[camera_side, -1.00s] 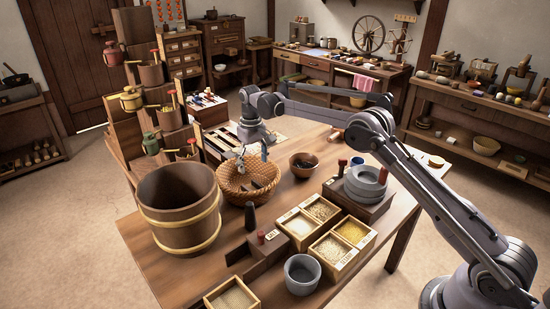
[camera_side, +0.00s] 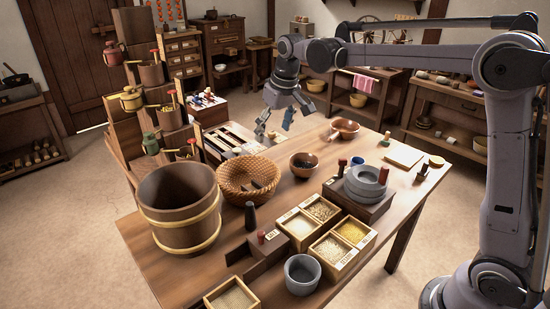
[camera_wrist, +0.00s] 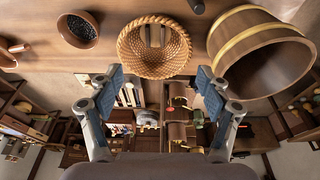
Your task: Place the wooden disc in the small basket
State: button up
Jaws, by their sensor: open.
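The small basket (camera_side: 228,187) is woven wicker and stands on the table beside the wooden tub. It also shows in the wrist view (camera_wrist: 126,48), at top centre. Some brown and dark flat pieces lie inside it; I cannot tell whether the wooden disc is among them. My gripper (camera_side: 275,127) is open and empty, raised above and behind the basket in the side view. In the wrist view its two fingers (camera_wrist: 160,80) are spread wide, with the basket beyond them.
A large wooden tub (camera_side: 178,228) stands left of the basket. A brown bowl (camera_side: 303,168) with dark contents stands to its right, with another bowl (camera_side: 345,130) behind. Grain boxes (camera_side: 325,208), a grey pot (camera_side: 302,277) and a stone quern (camera_side: 366,184) fill the front right.

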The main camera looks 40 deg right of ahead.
jog(key=s+r+t, duration=0.2)
jog(key=s, duration=1.1)
jog(key=s+f+t, duration=0.1)
jog(key=s+f, duration=0.2)
jog(key=s, duration=0.3)
jog(key=s+a+f+t, duration=0.1)
jog(key=s+f, duration=0.3)
jog(key=s, duration=0.2)
jog(key=shift+a, duration=0.2)
